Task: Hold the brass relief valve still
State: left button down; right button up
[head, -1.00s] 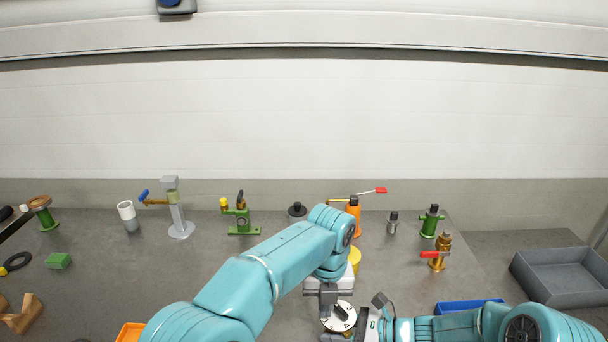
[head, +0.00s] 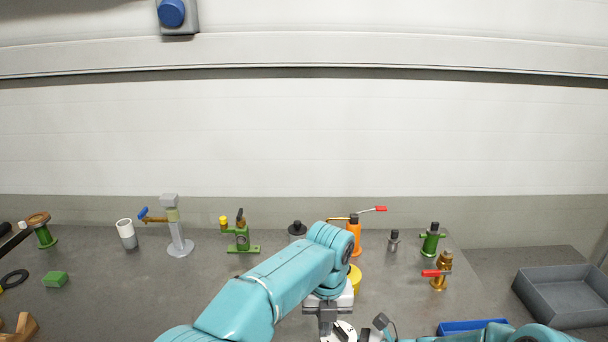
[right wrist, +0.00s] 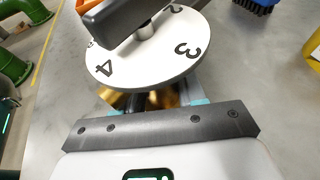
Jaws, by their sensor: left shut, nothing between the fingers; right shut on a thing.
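A white dial disc (head: 345,329) with a black knob is cut by the bottom edge of the head view. The right wrist view shows the dial (right wrist: 150,58) close up, with black numerals and the dark knob (right wrist: 122,12) across it. Brass metal of the valve (right wrist: 168,96) shows under the dial. My right gripper (right wrist: 150,102) is shut on this brass body; its fingertips are mostly hidden by the dial. My left gripper (head: 326,315) is shut and empty, just left of the dial; its tips are hard to make out.
An orange fitting with a red-tipped lever (head: 355,236) and a yellow part (head: 355,279) stand behind my left wrist. A brass valve with a red handle (head: 441,272), a blue tray (head: 470,327) and a grey bin (head: 565,295) are to the right.

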pick_arm(q)
notch_tip(320, 180, up, 6)
dwell(0.6)
jog(key=shift+s, duration=0.1)
dwell(0.6)
